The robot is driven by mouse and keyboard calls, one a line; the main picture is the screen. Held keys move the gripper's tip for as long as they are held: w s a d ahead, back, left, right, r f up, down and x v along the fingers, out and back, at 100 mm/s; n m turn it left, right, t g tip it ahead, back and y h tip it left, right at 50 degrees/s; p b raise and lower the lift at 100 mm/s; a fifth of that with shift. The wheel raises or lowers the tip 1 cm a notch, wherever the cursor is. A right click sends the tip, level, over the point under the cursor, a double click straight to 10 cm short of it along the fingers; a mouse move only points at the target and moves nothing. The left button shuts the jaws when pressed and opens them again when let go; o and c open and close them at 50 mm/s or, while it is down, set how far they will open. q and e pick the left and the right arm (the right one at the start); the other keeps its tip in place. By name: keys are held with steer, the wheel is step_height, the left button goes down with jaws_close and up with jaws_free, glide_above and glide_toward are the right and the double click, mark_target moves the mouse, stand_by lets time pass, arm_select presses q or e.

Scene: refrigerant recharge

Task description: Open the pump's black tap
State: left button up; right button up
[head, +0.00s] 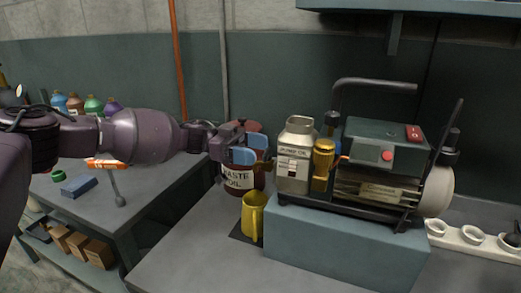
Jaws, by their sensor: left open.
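The pump (378,148) is a dark green machine with a black frame and handle. It stands on a blue-grey block (330,235) on the bench. A brass fitting (323,158) sits on its left side, with a small black part (331,121) above it. Another black upright part (452,137) shows at its right end. I cannot tell for certain which is the black tap. My left gripper (252,149) is open, with blue finger pads, left of the pump in front of the waste oil container. Nothing shows between its fingers. My right gripper does not show.
A pump oil bottle (294,160) stands between my left gripper and the brass fitting. The waste oil container (239,181) is behind the gripper, with a yellow mug (253,215) in front. A white holder (470,238) lies at the right. The front bench is clear.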

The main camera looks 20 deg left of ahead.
arm_select(q)
steer(key=shift+d, duration=0.95)
